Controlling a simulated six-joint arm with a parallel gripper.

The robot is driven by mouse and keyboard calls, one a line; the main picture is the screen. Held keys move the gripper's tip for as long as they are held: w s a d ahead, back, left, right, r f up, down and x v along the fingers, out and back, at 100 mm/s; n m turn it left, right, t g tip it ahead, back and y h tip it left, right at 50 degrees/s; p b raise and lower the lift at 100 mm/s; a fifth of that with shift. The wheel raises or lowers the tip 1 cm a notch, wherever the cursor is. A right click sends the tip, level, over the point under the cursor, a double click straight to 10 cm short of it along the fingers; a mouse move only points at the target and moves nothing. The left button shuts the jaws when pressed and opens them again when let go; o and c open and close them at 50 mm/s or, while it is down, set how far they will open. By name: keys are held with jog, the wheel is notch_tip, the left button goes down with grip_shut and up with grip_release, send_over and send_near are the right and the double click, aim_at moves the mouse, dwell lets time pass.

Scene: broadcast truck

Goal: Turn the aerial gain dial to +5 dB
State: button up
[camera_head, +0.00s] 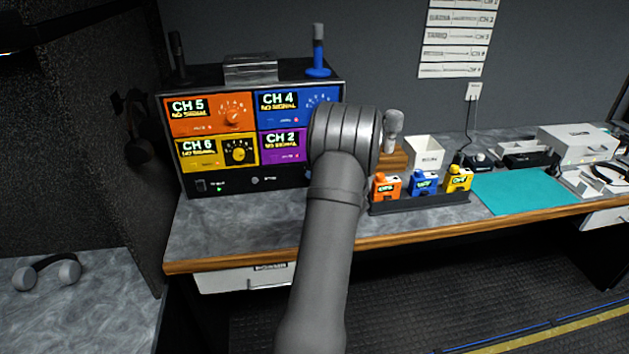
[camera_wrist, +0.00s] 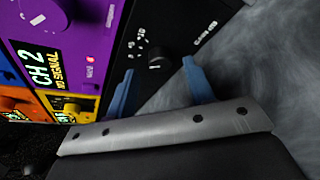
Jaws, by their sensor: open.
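In the wrist view, a small dark dial (camera_wrist: 160,49) with a white pointer mark sits on the black panel strip, beside small white scale marks and a white label that seems to mention gain. The picture is turned, and I cannot read the dial's setting. My gripper (camera_wrist: 158,67) is open, with its two blue fingers apart, one on either side of the dial in the picture. I cannot tell whether they touch it. In the head view, my arm hides the gripper and most or all of the dial at the lower right of the receiver rack (camera_head: 228,188).
The purple CH 2 module (camera_head: 283,147) is above the strip; the orange CH 5 (camera_head: 208,115), blue CH 4 (camera_head: 298,108) and yellow CH 6 (camera_head: 217,153) modules are nearby. Right of my arm are a microphone (camera_head: 393,125) and coloured packs in a dark tray (camera_head: 420,203).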

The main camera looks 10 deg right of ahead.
jog(key=shift+x, duration=1.15)
jog(key=c, duration=1)
jog(key=shift+d, duration=0.1)
jog(key=shift+f+m+t+y, duration=0.1)
jog(key=shift+m+t+y, duration=0.35)
jog(key=shift+m, duration=0.65)
jog(key=shift+f+m+t+y, duration=0.1)
jog(key=shift+m+t+y, duration=0.15)
jog(key=shift+m+y, duration=0.6)
jog(key=shift+m+h, duration=0.3)
jog(key=shift+m, duration=0.15)
